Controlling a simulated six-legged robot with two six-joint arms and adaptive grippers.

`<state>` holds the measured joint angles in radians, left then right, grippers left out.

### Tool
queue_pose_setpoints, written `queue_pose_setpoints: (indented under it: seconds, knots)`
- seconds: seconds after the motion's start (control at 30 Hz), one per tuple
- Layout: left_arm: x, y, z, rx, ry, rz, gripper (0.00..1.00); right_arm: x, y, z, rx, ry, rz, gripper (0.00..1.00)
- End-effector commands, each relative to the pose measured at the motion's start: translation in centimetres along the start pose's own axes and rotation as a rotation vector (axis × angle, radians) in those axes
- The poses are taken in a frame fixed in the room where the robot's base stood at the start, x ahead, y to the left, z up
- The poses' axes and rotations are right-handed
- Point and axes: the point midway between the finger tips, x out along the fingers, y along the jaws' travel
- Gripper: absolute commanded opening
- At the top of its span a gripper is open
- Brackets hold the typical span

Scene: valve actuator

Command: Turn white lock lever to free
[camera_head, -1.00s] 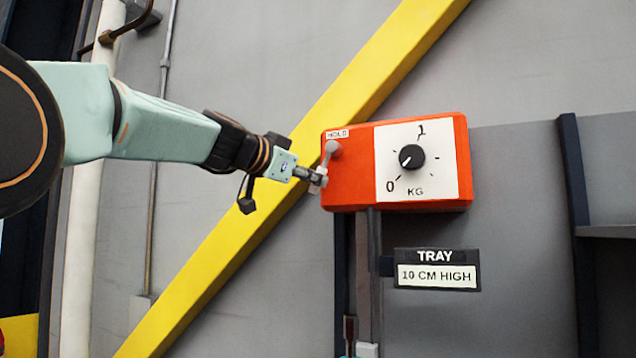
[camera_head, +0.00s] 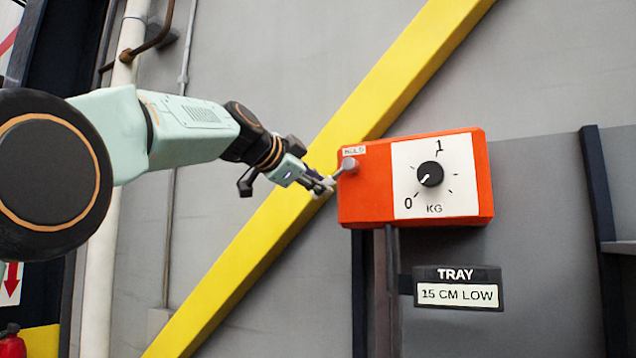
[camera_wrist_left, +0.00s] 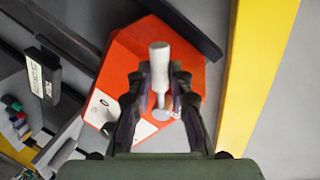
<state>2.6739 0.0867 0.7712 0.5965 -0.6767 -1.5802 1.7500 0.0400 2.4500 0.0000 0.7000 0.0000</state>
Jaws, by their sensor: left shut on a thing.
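The orange box (camera_head: 365,205) carries a white dial face with a black knob (camera_head: 430,174) and a small HOLD label (camera_head: 354,150). The white lock lever (camera_head: 349,165) is at the box's upper left corner, its arm pointing left and slightly down toward my gripper. My left gripper (camera_head: 325,186) is shut on the lever's outer end. In the left wrist view the lever's pale handle (camera_wrist_left: 160,68) stands between my two dark fingers (camera_wrist_left: 158,88), in front of the orange box (camera_wrist_left: 125,60). My right gripper is not in view.
A sign (camera_head: 458,288) below the box reads TRAY, 15 CM LOW. A yellow diagonal beam (camera_head: 380,85) runs behind my left gripper. A pale vertical pipe (camera_head: 103,270) stands at the left. Grey wall lies around the box.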

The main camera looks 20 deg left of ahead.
Motion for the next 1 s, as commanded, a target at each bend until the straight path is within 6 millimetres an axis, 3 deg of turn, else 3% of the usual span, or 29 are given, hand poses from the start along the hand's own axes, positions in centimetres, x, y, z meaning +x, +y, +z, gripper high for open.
queue_pose_setpoints:
  seconds: [0.3,0.33,0.6,1.0]
  knots:
    - [0.19,0.28,0.24,0.003,-0.004,0.007,0.0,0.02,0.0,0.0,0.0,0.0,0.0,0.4]
    - [0.19,0.28,0.23,0.003,-0.004,0.007,0.2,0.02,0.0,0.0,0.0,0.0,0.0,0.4]
    - [0.09,0.13,0.11,0.001,-0.002,0.003,0.43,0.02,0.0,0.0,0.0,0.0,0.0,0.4]
    - [-0.6,-0.07,0.0,-0.001,0.0,-0.001,0.43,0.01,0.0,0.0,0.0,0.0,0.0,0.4]
